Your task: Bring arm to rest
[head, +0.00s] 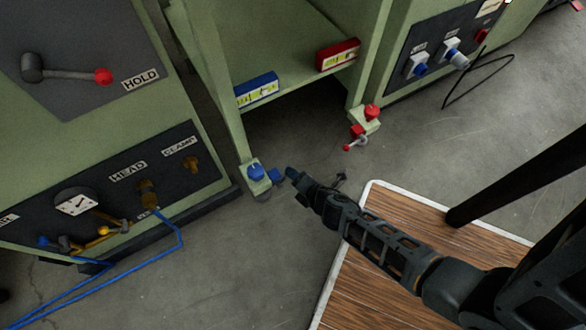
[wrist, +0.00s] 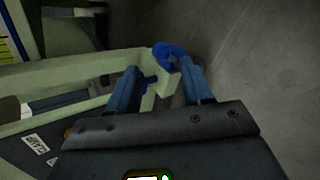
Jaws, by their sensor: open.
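My arm reaches in from the lower right in the head view. My gripper (head: 296,184) is beside the blue knob (head: 256,171) on a pale green block at the foot of the left post. In the wrist view my gripper (wrist: 160,72) has its two fingers apart, with the green block and part of a blue fitting (wrist: 148,80) showing between them. The blue knob (wrist: 168,52) shows just beyond the fingertips. I cannot tell whether a finger touches the block. I see nothing held in the jaws.
A blue filter box (head: 257,90) and a red filter box (head: 337,55) sit on the green shelf. A red knob (head: 372,111) with a small lever stands at the right post. A wood-topped surface (head: 372,285) lies below my arm. Blue hoses (head: 130,258) run at lower left.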

